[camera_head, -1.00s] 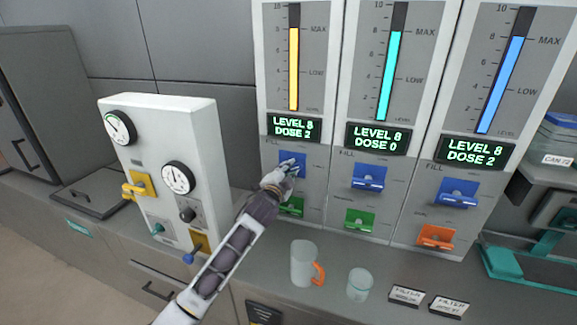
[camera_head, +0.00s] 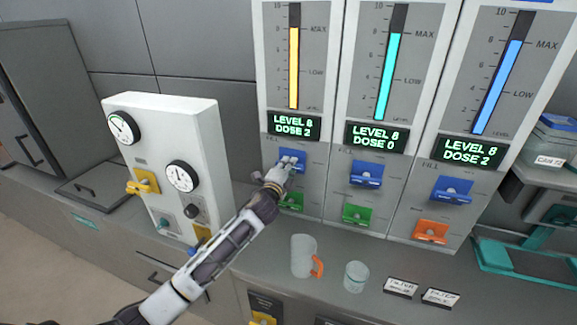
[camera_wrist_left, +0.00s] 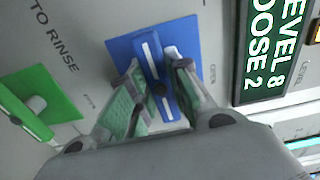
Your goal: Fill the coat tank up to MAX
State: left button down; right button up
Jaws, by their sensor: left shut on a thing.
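The dosing panel has three gauge columns. The left column's yellow bar (camera_head: 294,68) reaches about the MAX mark, and its display (camera_head: 293,126) reads LEVEL 8, DOSE 2. Which column is the coat tank I cannot read. Below that display is a blue FILL lever (camera_head: 291,153) on a blue plate. My left gripper (camera_head: 287,164) is shut on this lever. In the left wrist view the fingers (camera_wrist_left: 155,72) are on either side of the blue lever (camera_wrist_left: 150,52). A green lever (camera_head: 292,201) sits lower on this column, partly behind the gripper. My right gripper is not in view.
The teal column (camera_head: 376,136) shows LEVEL 8, DOSE 0; the blue one (camera_head: 474,150) shows LEVEL 8, DOSE 2. A mug (camera_head: 303,256) and glass (camera_head: 356,277) stand on the counter below. A white gauge box (camera_head: 160,150) with levers stands left of my arm.

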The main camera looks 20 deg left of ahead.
pick_arm(q)
jog(key=c, duration=1.3)
grip_release()
jog(key=shift+s+a, duration=0.2)
jog(key=shift+s, duration=5.8)
